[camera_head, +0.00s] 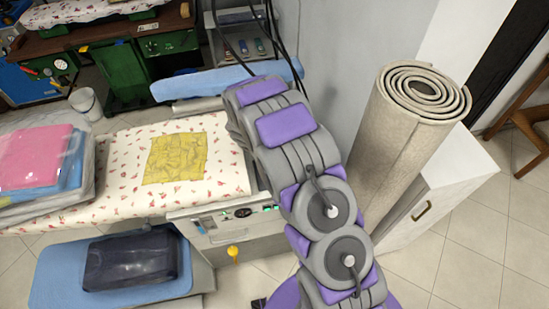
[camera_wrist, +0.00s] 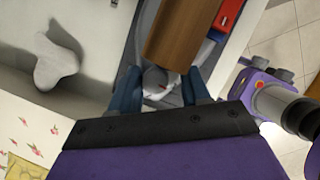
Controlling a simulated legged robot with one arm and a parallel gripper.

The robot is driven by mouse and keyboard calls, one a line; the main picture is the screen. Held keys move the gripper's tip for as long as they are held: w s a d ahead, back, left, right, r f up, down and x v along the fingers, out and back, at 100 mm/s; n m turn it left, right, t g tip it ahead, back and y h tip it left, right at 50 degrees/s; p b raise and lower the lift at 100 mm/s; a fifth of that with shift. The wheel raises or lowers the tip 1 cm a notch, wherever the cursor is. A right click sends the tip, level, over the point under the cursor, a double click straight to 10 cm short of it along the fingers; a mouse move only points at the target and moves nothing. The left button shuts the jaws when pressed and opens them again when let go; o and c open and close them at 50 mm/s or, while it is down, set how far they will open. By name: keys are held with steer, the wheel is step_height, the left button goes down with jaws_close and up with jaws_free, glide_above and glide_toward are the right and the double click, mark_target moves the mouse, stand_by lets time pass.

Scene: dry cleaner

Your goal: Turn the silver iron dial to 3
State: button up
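In the wrist view my gripper (camera_wrist: 162,76) is open, with its two dark blue fingers spread apart. Between and just beyond the fingertips is a small pale grey, rounded part (camera_wrist: 155,80), which looks like the silver iron's dial. A brown wooden block (camera_wrist: 180,30), probably the iron's handle, stands just above it in the picture. Fingers and handle cover much of the iron, and no numbers can be read. I cannot tell whether either finger touches the dial. In the head view my arm hides the iron and the gripper.
A rolled carpet (camera_head: 400,135) and white cabinet (camera_head: 440,195) stand right of my arm. A red part (camera_wrist: 228,15) lies near the iron.

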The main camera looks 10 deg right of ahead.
steer(key=a, duration=0.3)
steer(key=shift+s, duration=0.1)
steer(key=c, duration=0.3)
steer(key=shift+a+r, duration=0.1)
steer(key=shift+c, duration=0.8)
steer(key=shift+d, duration=0.25)
steer(key=shift+c, duration=0.7)
steer(key=shift+d, duration=1.5)
jaws_close()
steer(key=shift+c, duration=0.2)
jaws_free()
steer(key=shift+a, duration=0.7)
steer(key=o, duration=0.3)
steer(key=shift+a, duration=0.45)
steer(key=o, duration=0.7)
steer(key=shift+d, duration=0.8)
steer(key=shift+a, duration=0.45)
steer(key=shift+a+r, duration=0.25)
steer(key=shift+r, duration=0.05)
steer(key=p+v, duration=0.1)
steer(key=v, duration=0.4)
steer(key=p+v, duration=0.1)
steer(key=v, duration=1)
steer(key=shift+d+r+p, duration=0.25)
steer(key=shift+p, duration=0.15)
